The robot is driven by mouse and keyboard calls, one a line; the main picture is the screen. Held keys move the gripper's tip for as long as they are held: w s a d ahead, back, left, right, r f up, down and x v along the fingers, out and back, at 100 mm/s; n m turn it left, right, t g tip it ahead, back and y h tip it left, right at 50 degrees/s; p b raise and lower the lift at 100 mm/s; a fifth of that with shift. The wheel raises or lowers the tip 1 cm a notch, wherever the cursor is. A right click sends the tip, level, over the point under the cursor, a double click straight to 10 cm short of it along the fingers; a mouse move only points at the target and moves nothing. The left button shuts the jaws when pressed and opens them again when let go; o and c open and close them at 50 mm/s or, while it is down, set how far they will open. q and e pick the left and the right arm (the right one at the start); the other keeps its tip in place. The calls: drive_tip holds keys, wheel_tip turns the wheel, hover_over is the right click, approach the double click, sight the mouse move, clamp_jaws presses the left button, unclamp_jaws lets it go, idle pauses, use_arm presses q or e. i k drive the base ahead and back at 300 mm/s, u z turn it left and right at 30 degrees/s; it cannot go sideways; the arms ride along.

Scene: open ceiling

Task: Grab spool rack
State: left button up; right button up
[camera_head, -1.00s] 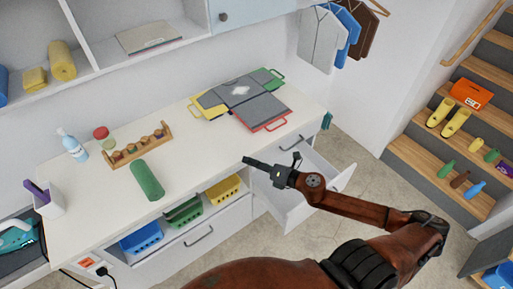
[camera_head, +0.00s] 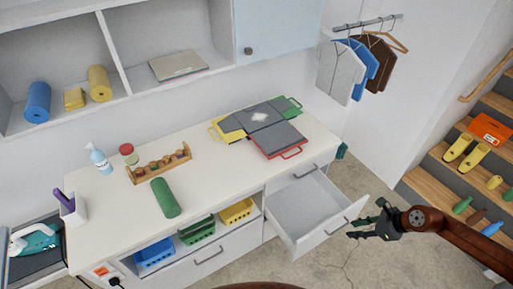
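The spool rack (camera_head: 135,178) is a wooden rack with several brownish spools. It stands on the white counter toward the left, behind the green roll. My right gripper (camera_head: 354,228) is dark, empty and far from the rack. It is beside the front of the open drawer, at the drawer's right corner, and its fingers look spread apart. Whether it touches the drawer cannot be told. My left gripper is not in view.
A green roll (camera_head: 165,198), a spray bottle (camera_head: 99,160) and a red-lidded jar (camera_head: 130,157) surround the rack. Folders (camera_head: 275,138) lie on the counter's right part. The white drawer (camera_head: 305,207) stands open and empty. Bare counter lies between the rack and folders.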

sight(136, 181)
drive_tip(key=z, duration=0.05)
drive_tip(key=i, duration=0.9)
drive_tip(key=u, duration=2.3)
drive_tip(key=i, duration=0.5)
drive_tip(key=z, duration=0.05)
